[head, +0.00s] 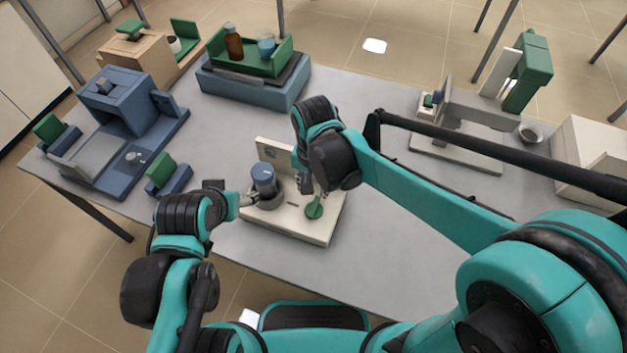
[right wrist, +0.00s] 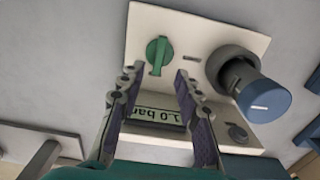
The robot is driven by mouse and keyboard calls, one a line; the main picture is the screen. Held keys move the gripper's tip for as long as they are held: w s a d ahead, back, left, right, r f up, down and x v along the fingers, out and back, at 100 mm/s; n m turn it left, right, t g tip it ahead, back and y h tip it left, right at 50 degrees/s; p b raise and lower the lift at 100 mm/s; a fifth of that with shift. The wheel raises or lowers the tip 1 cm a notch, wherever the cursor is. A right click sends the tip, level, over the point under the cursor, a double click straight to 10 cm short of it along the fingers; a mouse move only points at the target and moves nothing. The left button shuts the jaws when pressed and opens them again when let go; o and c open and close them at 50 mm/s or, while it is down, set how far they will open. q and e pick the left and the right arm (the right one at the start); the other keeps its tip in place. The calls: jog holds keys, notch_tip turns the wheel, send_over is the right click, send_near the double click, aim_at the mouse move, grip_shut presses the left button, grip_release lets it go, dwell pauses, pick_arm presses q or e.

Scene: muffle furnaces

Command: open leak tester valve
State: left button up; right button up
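The leak tester (head: 292,225) is a beige base with an upright panel, near the table's front edge. Its green valve knob (head: 314,209) sits on the base; in the right wrist view the knob (right wrist: 158,54) shows a raised bar running up and down. My right gripper (right wrist: 158,78) is open and empty, its fingertips apart just short of the knob. A grey cylinder with a blue cap (head: 263,172) stands left of the knob. My left gripper (head: 250,199) is beside the cylinder's lower left; whether it touches is unclear. The display (right wrist: 155,114) reads 1.0 bar, upside down.
A blue device (head: 120,105) and a small green-and-blue block (head: 167,174) stand left.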

jog(key=shift+r, duration=1.85)
jog(key=s+d+n+t, duration=0.2)
jog(key=d+t, duration=0.1)
jog(key=d, duration=0.6)
jog(key=s+d+r+n+t, duration=0.1)
jog(key=s+d+n+t, duration=0.1)
jog(key=d, duration=0.7)
jog(key=shift+s+r+t, duration=0.3)
jog(key=shift+s+t, duration=0.3)
jog(key=shift+t, duration=0.5)
